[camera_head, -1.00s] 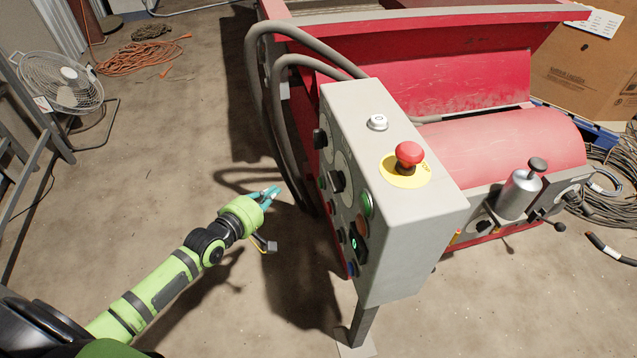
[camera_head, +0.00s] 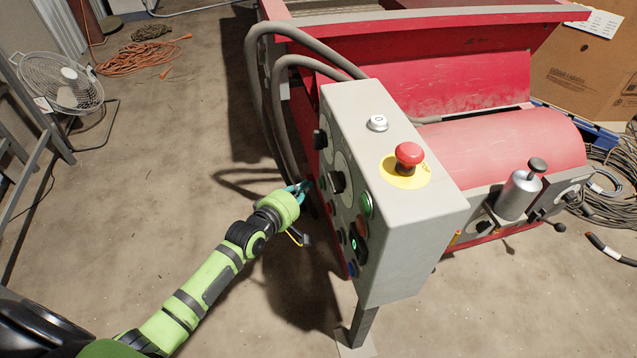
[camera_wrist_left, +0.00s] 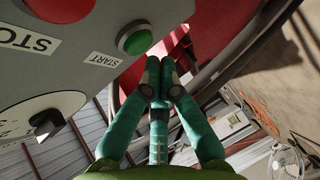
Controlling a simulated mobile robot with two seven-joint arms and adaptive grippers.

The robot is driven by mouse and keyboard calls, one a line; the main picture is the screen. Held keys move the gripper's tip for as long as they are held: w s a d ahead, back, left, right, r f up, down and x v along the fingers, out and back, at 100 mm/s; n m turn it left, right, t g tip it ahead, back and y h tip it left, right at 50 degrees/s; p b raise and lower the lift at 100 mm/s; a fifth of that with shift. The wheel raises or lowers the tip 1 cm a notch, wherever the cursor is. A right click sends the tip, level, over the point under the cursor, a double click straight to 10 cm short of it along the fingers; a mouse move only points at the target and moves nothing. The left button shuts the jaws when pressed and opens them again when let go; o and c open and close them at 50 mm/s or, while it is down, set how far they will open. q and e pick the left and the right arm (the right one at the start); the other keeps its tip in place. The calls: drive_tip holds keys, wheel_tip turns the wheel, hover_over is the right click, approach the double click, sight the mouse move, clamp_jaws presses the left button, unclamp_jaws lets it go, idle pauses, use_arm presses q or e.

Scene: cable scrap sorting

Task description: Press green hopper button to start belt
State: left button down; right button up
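The grey control box (camera_head: 420,245) stands on a post and carries buttons and knobs on its left-facing panel. In the left wrist view a green button (camera_wrist_left: 133,38) sits beside a START label, with a large red button (camera_wrist_left: 60,5) and a STOP label to its left. The head view shows several green controls on the panel, including a large one (camera_head: 366,205). My left gripper (camera_head: 303,187) is close to the panel's far edge. My right gripper is out of view.
Grey hoses (camera_head: 265,110) loop beside the box, near my left gripper. A red emergency stop (camera_head: 408,155) and a white button (camera_head: 377,122) are on top of the box. The red machine (camera_head: 500,145) stands behind.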

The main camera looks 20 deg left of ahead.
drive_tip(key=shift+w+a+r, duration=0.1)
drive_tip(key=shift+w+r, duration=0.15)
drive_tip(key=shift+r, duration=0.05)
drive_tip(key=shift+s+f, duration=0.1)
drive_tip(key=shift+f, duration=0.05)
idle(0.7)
use_arm(q)
drive_tip(key=shift+w+d, duration=0.25)
drive_tip(key=shift+d, duration=0.1)
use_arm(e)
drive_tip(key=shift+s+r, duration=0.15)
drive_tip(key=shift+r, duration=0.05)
use_arm(q)
drive_tip(key=shift+w+d+p, duration=0.25)
drive_tip(key=shift+d+p, duration=0.05)
drive_tip(key=shift+d, duration=0.05)
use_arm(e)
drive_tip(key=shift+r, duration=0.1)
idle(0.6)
use_arm(q)
drive_tip(key=shift+s+a, duration=0.5)
drive_tip(key=shift+a, duration=0.15)
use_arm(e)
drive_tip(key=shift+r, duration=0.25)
use_arm(q)
drive_tip(key=shift+a, duration=0.1)
